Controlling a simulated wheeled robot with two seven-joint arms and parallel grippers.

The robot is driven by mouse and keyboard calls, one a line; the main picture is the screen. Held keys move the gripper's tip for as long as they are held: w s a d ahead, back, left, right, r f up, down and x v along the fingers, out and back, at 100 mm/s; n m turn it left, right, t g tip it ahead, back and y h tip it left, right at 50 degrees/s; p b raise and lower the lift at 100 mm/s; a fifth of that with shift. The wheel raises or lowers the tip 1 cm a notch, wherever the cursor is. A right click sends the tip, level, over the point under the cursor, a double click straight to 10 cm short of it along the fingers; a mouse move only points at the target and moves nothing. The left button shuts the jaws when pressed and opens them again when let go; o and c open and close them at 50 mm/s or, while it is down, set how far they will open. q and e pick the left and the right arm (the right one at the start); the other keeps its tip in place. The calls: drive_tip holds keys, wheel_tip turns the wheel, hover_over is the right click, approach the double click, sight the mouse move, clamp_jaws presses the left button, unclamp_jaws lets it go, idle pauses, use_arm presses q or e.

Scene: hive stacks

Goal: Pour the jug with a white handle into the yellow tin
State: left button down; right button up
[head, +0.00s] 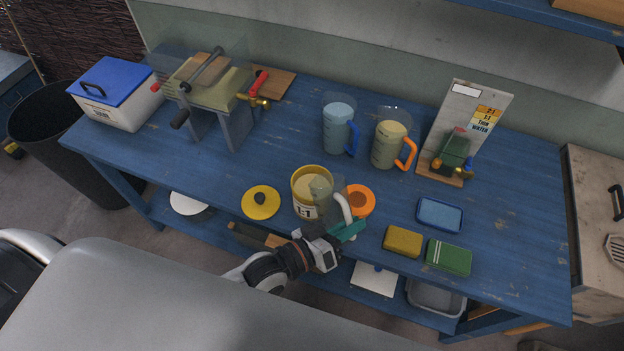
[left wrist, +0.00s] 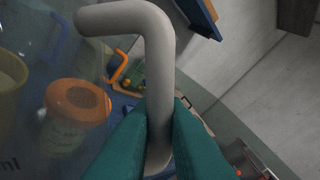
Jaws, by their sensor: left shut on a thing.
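The clear jug (head: 321,187) with a white handle (head: 344,208) is held at the front of the blue bench, overlapping the right side of the yellow tin. My left gripper (head: 347,231) is shut on the white handle; its teal fingers clamp the handle (left wrist: 158,90) in the left wrist view. The jug seems tilted toward the tin; its contents cannot be made out. The yellow tin (head: 300,204) is open, has a 1:1 label, and holds pale cream stuff. Whether the jug touches its rim is unclear. My right gripper is not in view.
A yellow lid (head: 260,203) lies left of the tin, an orange-topped tub (head: 361,200) stands right. Jugs with blue (head: 338,129) and orange (head: 390,145) handles stand behind. Sponges (head: 403,241) and a blue tray (head: 439,215) lie right. The bench centre-left is clear.

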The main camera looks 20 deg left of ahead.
use_arm(q)
drive_tip(key=s+d+f+m+t+b, duration=0.25)
drive_tip(key=f+m+b, duration=0.45)
drive_tip(key=f+b, duration=0.55)
drive_tip(key=shift+g, duration=0.45)
drive_tip(key=r+p, duration=0.1)
drive_tip(key=p, duration=0.1)
drive_tip(key=r+p, duration=0.2)
drive_tip(key=p, duration=0.1)
drive_tip(key=s+r+p, duration=0.1)
drive_tip(key=p, duration=0.2)
drive_tip(key=shift+d+r, duration=0.4)
drive_tip(key=shift+w+r, duration=0.1)
